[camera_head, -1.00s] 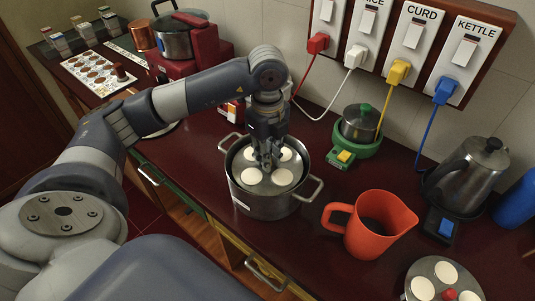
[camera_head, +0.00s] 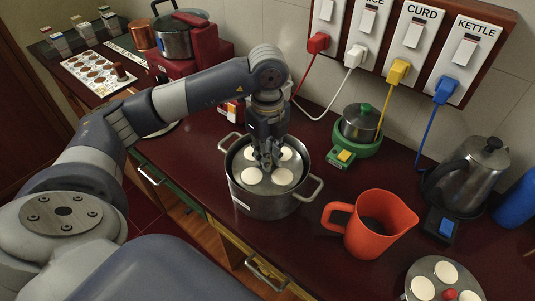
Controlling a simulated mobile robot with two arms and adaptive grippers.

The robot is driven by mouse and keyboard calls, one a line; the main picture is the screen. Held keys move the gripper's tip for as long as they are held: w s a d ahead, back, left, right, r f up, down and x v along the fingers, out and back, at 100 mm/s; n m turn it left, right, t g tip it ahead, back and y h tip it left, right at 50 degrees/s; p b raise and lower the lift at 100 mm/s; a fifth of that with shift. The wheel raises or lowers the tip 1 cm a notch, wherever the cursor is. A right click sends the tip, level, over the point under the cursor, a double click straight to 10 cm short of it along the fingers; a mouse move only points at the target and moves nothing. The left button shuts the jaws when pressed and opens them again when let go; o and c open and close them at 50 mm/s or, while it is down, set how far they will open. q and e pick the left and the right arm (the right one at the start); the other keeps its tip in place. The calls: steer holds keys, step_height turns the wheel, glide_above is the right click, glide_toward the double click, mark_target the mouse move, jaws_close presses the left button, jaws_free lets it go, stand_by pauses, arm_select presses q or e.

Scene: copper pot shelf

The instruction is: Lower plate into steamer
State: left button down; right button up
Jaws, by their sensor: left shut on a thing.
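The steamer (camera_head: 264,203) is a grey metal pot with two side handles, standing on the dark red counter in the middle of the view. A round plate (camera_head: 266,187) with white discs on it sits inside the pot's mouth, a little below the rim. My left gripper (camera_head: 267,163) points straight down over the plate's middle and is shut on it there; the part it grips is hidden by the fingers. Whether the plate rests on anything inside the pot cannot be told. My right gripper is not in view.
An orange-red jug (camera_head: 378,228) stands right of the pot. A second plate with white discs (camera_head: 443,283) lies at the lower right. A green-based cooker (camera_head: 357,135) and a kettle (camera_head: 472,175) stand near the wall, with cords hanging from the switch panel (camera_head: 425,40).

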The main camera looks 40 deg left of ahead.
arm_select(q)
steer(key=shift+f, duration=0.15)
steer(key=shift+f+b, duration=2.25)
steer(key=shift+f, duration=0.55)
steer(key=shift+f, duration=0.25)
steer(key=c, duration=1.5)
jaws_free()
steer(key=shift+o, duration=0.2)
steer(key=shift+r, duration=0.15)
step_height(320, 180, up, 12)
steer(key=shift+f, duration=0.15)
